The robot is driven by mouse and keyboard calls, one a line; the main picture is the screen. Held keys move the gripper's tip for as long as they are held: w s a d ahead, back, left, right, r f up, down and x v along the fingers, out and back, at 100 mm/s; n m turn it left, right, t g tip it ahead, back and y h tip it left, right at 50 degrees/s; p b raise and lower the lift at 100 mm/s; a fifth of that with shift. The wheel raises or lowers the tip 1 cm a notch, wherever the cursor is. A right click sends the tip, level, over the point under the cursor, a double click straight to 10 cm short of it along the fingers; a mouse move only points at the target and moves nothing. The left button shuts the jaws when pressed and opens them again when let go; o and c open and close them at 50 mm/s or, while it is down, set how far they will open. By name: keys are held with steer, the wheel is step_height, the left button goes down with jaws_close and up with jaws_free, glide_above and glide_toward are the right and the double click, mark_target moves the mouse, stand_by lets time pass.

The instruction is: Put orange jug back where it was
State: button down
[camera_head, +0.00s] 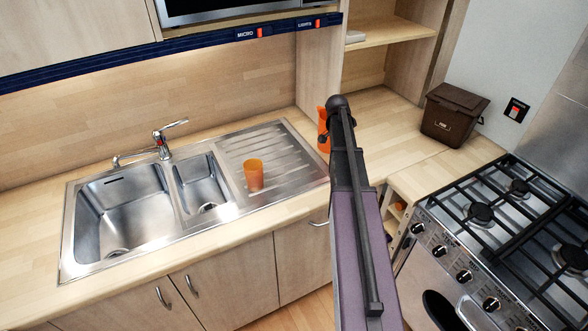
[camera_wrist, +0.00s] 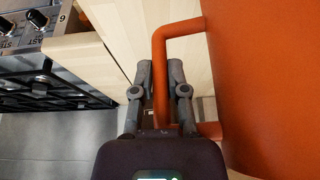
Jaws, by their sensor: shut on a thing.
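The orange jug (camera_head: 323,130) shows as a narrow strip behind my arm in the head view, over the worktop just right of the draining board. Most of it is hidden by my arm. In the wrist view the jug's body (camera_wrist: 265,90) fills the right side, and its handle (camera_wrist: 165,50) runs down between my fingers. My gripper (camera_wrist: 160,72) is shut on the handle. The jug looks about upright. I cannot tell whether its base touches the worktop.
A translucent orange cup (camera_head: 254,174) stands on the draining board (camera_head: 285,150). The sink (camera_head: 125,215) is to the left. A brown bin (camera_head: 452,115) stands at the back right, beside the gas hob (camera_head: 480,212). Worktop (camera_head: 385,115) between jug and bin is clear.

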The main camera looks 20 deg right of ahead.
steer(key=s+a+n+t+y, duration=0.2)
steer(key=s+a+n, duration=0.1)
steer(key=a+n, duration=0.4)
steer(key=s+a+n+t+y, duration=0.2)
steer(key=s+a+n, duration=0.1)
steer(key=a+n, duration=0.4)
steer(key=shift+s+a+n, duration=0.25)
steer(key=shift+n, duration=0.25)
steer(key=shift+w, duration=0.1)
steer(key=w+d, duration=0.2)
steer(key=w, duration=0.5)
steer(key=w+d+f+b, duration=0.1)
steer(key=w+d, duration=0.1)
steer(key=w, duration=0.4)
steer(key=shift+w+d+f, duration=0.25)
steer(key=shift+w, duration=0.15)
